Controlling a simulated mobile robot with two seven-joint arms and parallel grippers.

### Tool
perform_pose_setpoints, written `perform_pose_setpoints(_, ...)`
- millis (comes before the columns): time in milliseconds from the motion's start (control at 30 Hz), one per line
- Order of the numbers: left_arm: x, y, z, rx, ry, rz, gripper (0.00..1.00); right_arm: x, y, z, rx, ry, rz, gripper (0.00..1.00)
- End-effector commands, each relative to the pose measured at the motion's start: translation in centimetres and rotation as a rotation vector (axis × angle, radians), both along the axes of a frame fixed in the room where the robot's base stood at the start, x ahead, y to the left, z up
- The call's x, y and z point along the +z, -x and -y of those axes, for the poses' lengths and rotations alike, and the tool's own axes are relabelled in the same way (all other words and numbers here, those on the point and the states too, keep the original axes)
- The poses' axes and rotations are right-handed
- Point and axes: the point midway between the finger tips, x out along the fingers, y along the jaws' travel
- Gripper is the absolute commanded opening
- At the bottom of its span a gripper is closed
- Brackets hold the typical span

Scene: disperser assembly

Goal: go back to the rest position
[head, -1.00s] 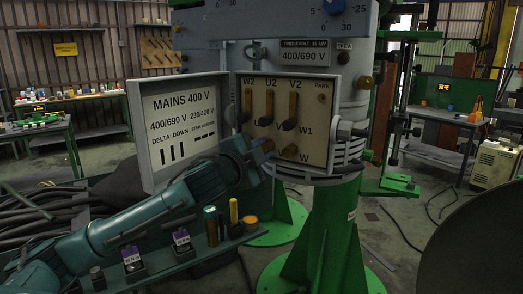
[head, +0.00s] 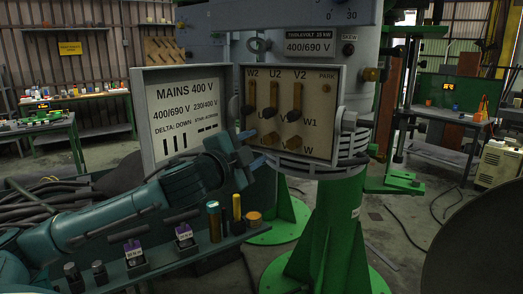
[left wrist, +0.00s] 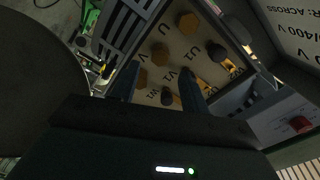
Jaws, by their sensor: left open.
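The open terminal box (head: 318,120) is on the grey machine, with studs labelled W2, U2, V2, W1 and W and brass links standing upright on it. Its door (head: 185,85), marked MAINS 400 V, hangs open to the left. My left gripper (head: 248,147) is at the box's lower left edge, with its two fingers apart and nothing between them. In the left wrist view the spread fingers (left wrist: 160,88) point at the terminal panel (left wrist: 172,62); the fingers hide part of it. My right gripper is not in view.
Below my left arm is a shelf (head: 185,250) with purple-labelled blocks and yellow and brass cylinders. The green pedestal (head: 325,225) stands under the box. A dark round shape (head: 480,245) fills the lower right. Workbenches stand at the back.

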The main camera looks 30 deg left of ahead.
Motion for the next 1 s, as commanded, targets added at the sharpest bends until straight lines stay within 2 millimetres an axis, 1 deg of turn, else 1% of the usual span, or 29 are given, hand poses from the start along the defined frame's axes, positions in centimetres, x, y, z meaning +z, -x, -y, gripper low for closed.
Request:
perform_pose_setpoints(33, -0.4, 0.6, -0.1, 0.004, -0.005, -0.002, 0.45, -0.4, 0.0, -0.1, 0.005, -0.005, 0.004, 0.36)
perform_pose_setpoints(100, -0.3, 1.2, -0.1, 0.003, -0.004, -0.003, 0.45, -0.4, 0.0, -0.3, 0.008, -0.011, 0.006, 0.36)
perform_pose_setpoints(233, -0.1, 1.8, 0.1, 0.000, -0.001, -0.001, 0.45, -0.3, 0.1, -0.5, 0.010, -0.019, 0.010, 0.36)
perform_pose_setpoints(800, -0.2, 1.8, 0.1, -0.001, 0.004, -0.004, 0.45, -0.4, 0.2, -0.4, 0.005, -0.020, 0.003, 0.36)
perform_pose_setpoints(867, -1.0, 1.7, 0.3, -0.008, 0.019, -0.017, 0.45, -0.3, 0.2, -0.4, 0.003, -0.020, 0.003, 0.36)
perform_pose_setpoints(933, -3.2, 1.3, 0.9, -0.028, 0.059, -0.053, 0.45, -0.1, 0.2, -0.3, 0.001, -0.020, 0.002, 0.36)
perform_pose_setpoints(967, -4.5, 1.1, 1.2, -0.039, 0.084, -0.074, 0.45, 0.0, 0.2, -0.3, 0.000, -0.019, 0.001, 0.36)
perform_pose_setpoints(1000, -6.7, 1.0, 1.8, -0.054, 0.126, -0.108, 0.45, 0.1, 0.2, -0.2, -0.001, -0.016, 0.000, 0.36)
